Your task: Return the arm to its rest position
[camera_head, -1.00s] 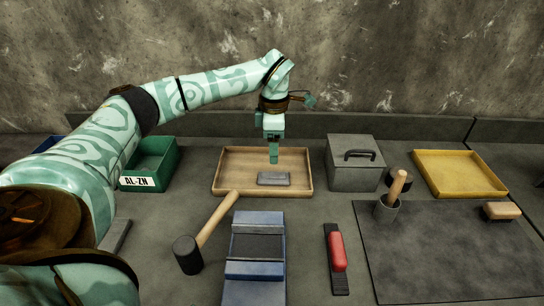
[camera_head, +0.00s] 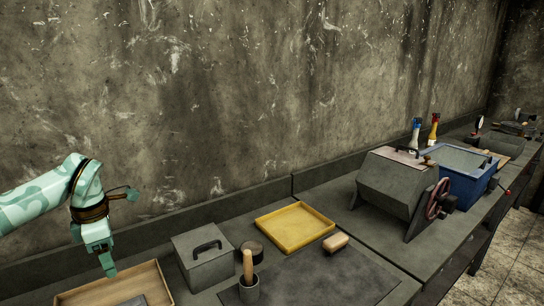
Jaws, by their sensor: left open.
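My left arm (camera_head: 35,203), mint green with a swirl pattern, comes in from the left edge of the head view. It bends down at the wrist. My left gripper (camera_head: 109,268) points down above the back of a wooden tray (camera_head: 75,297) at the lower left. It is open, and nothing shows between its fingers. A grey block (camera_head: 134,300) lies in the tray, partly cut off by the bottom edge. My right gripper is out of view.
A grey lidded box (camera_head: 205,262) stands right of the wooden tray. Near it are a grey cup (camera_head: 249,292) with a wooden-handled tool, a yellow tray (camera_head: 294,228) and a brush (camera_head: 335,242). A grey tumbler-like machine (camera_head: 392,185) and blue bin (camera_head: 462,182) stand further right.

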